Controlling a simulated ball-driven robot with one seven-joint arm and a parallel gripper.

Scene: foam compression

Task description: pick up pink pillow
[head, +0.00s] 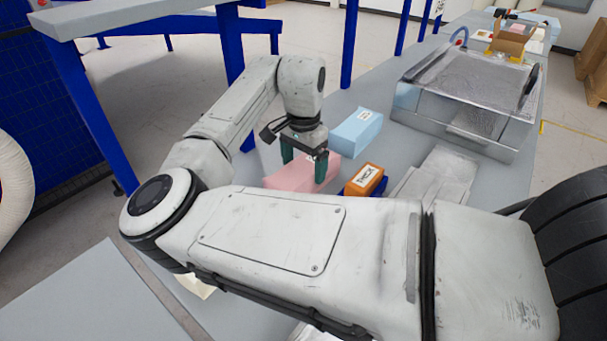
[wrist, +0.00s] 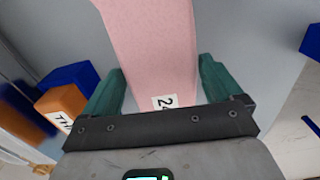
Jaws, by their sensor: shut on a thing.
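The pink pillow (head: 293,176) is a pale pink block on the grey table, partly hidden behind my arm in the head view. In the wrist view the pink pillow (wrist: 152,45) runs up from between the fingers, with a white label marked with digits at its near end. My gripper (head: 304,172) has green fingers, one on each side of the pillow, and is shut on it. In the wrist view my gripper (wrist: 158,95) spans the pillow's labelled end. I cannot tell whether the pillow is clear of the table.
A light blue block (head: 356,131) lies just behind the pillow. An orange block (head: 368,178) with a label sits on a dark blue one to its right.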

